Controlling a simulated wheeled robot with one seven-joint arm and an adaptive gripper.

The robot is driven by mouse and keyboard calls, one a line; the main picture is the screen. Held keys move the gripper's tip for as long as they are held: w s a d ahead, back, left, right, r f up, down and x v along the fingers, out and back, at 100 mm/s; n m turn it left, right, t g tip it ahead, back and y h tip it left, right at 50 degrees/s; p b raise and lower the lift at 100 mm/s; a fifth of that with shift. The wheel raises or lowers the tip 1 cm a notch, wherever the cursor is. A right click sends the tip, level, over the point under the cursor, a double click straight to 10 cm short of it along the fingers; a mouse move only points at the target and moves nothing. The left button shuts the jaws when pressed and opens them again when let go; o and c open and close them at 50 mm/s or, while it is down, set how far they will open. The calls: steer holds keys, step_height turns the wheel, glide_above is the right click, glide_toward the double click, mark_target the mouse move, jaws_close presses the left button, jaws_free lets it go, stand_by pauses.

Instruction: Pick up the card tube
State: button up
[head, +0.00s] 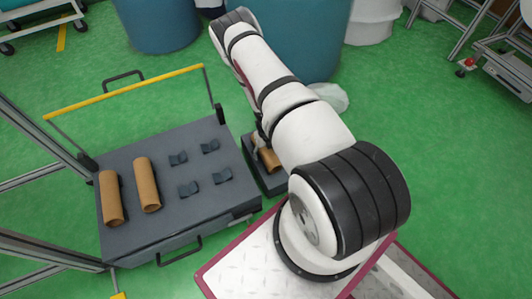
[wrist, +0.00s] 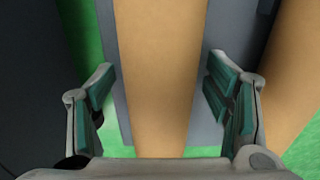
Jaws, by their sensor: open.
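A tan card tube (wrist: 160,100) runs from the top to the bottom of the wrist view, between the two fingers. My gripper (wrist: 162,78) is open, with a finger on each side of this tube and a visible gap on both sides. A second card tube (wrist: 290,75) lies outside the right finger. In the head view, a card tube (head: 268,160) shows beside my arm on a small dark grey platform (head: 271,184). My arm hides most of my gripper and part of that platform there.
A grey cart (head: 165,222) with a yellow handle bar (head: 125,92) stands at the left. It carries two more card tubes, a left one (head: 110,198) and a right one (head: 147,185), plus several small dark holders. Blue bins (head: 160,22) stand behind. Green floor is open at the right.

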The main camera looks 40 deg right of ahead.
steer(key=c, duration=1.3)
steer(key=shift+o, duration=0.2)
